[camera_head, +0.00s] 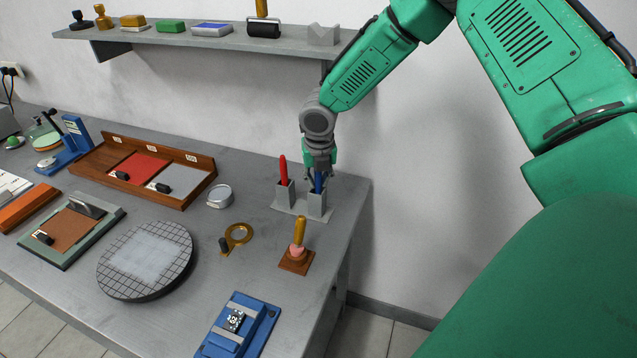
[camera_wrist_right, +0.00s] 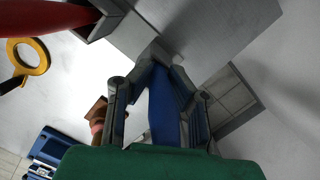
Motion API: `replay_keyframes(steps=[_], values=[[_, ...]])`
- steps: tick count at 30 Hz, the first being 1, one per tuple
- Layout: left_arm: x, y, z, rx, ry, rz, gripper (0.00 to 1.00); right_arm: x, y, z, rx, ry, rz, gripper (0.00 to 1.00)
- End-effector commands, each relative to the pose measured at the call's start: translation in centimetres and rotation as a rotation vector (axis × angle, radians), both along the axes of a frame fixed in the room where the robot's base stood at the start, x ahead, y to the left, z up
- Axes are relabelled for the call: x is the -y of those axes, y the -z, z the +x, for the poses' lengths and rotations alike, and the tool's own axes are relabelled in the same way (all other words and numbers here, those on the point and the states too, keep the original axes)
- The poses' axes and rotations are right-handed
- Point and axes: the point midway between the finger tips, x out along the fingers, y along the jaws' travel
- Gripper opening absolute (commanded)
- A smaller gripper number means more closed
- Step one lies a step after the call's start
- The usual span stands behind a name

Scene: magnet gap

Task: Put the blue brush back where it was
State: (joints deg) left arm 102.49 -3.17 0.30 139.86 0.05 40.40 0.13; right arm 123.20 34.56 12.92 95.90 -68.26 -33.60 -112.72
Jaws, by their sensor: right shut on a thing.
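My right gripper (camera_head: 319,174) points down at the right-hand cup of a grey two-cup holder (camera_head: 317,205). It is shut on the blue brush (camera_head: 318,184), whose blue handle also shows between the fingers in the right wrist view (camera_wrist_right: 163,105). The brush is roughly upright and its lower end meets the cup's mouth; how deep it sits is hidden. A red brush (camera_head: 283,170) stands in the left-hand cup; its red handle also shows in the wrist view (camera_wrist_right: 40,18). My left gripper is not in view.
The holder stands near the table's right edge. In front are a wooden-handled stamp on a wooden base (camera_head: 297,252) and a brass magnifier ring (camera_head: 238,235). A round lidded tin (camera_head: 219,196) is to the left. A wall shelf (camera_head: 200,39) is behind.

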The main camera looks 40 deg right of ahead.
Motion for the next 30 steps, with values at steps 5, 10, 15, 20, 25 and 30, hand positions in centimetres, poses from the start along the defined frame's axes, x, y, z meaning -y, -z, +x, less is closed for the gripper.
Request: replay_keyframes(steps=[5, 10, 15, 20, 25, 30], values=[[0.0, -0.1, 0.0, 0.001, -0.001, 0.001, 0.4, 0.1, -0.4, 0.2, 0.004, 0.0, -0.012, 0.37], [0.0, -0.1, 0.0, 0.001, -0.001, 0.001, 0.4, 0.3, -0.4, 0.1, 0.004, 0.0, -0.011, 0.37], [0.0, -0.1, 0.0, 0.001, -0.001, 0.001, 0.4, 0.4, -0.6, 0.1, 0.004, 0.001, -0.008, 0.37], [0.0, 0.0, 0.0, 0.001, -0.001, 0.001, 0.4, 0.2, -2.8, -0.2, 0.007, 0.001, -0.009, 0.37], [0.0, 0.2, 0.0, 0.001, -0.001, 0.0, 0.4, -0.3, -6.5, -0.7, 0.008, 0.0, -0.008, 0.37], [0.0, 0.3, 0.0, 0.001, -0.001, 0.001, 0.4, -0.8, -9.8, -1.2, 0.006, 0.0, -0.013, 0.37]])
